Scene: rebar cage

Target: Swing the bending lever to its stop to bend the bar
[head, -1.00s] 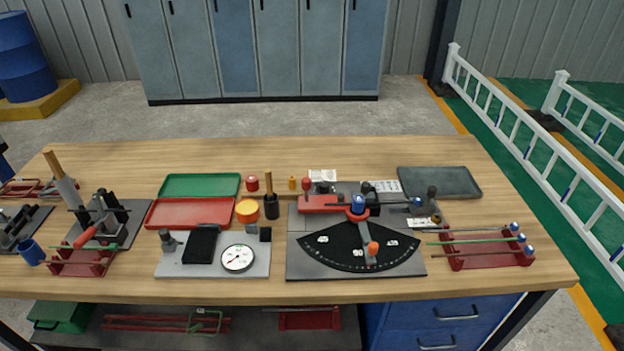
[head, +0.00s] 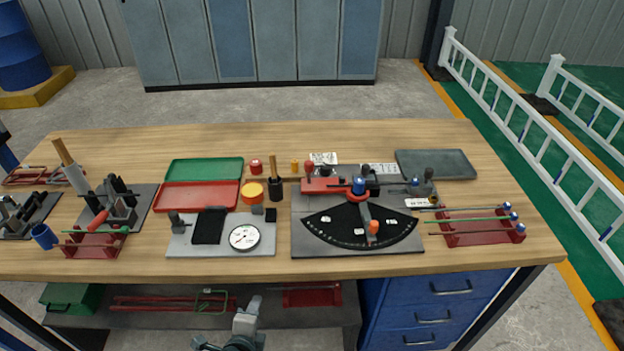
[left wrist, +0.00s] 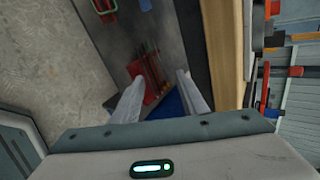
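The bender stands on a grey plate (head: 310,247) right of the table's middle, with a black fan-shaped angle scale (head: 340,225). Its bending lever (head: 366,212) runs from a blue-topped pivot (head: 358,186) toward the front edge and ends in an orange knob (head: 374,227). A thin dark bar (head: 395,183) appears to lie across the bender behind the scale; its bend is too small to tell. My left gripper (head: 248,304) is below the table's front edge, well apart from the lever. In the left wrist view its two fingers (left wrist: 158,84) are apart and empty. My right gripper is out of view.
A dial gauge (head: 244,237) on a light plate stands left of the bender. A red bar rack (head: 480,232) stands to its right. Red (head: 200,196) and green trays (head: 204,169) lie behind the gauge. The table's front edge (head: 200,270) lies between my gripper and the bender.

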